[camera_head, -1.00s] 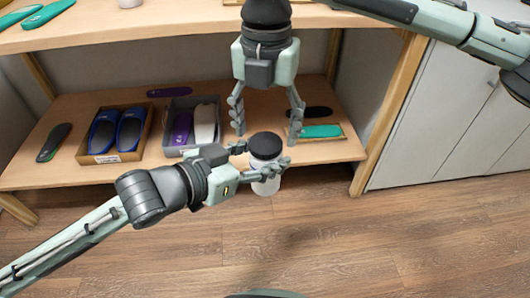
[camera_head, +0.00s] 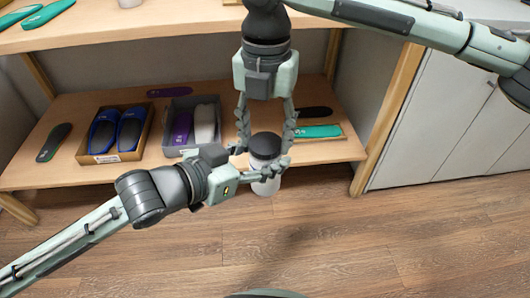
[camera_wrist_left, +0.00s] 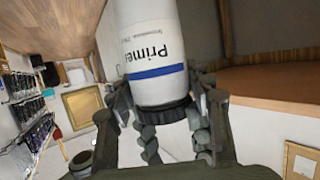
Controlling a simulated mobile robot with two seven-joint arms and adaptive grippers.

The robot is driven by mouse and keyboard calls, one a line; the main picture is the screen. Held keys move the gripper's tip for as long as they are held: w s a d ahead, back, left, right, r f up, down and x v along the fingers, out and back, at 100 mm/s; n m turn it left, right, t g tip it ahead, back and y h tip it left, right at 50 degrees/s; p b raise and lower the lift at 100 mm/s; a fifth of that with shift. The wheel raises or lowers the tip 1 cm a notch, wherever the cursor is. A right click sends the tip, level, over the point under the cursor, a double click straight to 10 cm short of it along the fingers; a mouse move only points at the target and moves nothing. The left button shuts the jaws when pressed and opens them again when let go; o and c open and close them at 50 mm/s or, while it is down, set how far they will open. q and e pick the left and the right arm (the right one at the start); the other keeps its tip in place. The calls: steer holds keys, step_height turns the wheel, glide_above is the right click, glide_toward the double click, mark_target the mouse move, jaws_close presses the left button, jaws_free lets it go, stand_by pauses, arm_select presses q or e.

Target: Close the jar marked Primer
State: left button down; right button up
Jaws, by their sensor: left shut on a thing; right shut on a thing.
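The white jar (camera_head: 266,187) with a black lid (camera_head: 265,145) is held in front of the lower shelf. In the left wrist view the jar (camera_wrist_left: 150,45) shows a blue stripe and the partly visible word "Prime". My left gripper (camera_head: 262,162) comes from the left and is shut on the jar just below its lid. My right gripper (camera_head: 264,143) points down from above, its fingers on both sides of the lid and shut on it. The lid sits on top of the jar; how tightly it is seated cannot be told.
The lower shelf (camera_head: 60,181) holds a box with blue insoles (camera_head: 117,130), a grey box (camera_head: 193,122) and a green insole (camera_head: 319,131). The upper table edge (camera_head: 120,39) runs behind my right arm. White cabinets (camera_head: 450,120) stand at right. The floor in front is clear.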

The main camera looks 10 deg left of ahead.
steer(key=m, duration=0.9)
steer(key=shift+m, duration=0.4)
steer(key=o, duration=1.3)
steer(key=shift+c, duration=0.2)
steer(key=shift+r, duration=2.25)
steer(key=shift+c, duration=0.3)
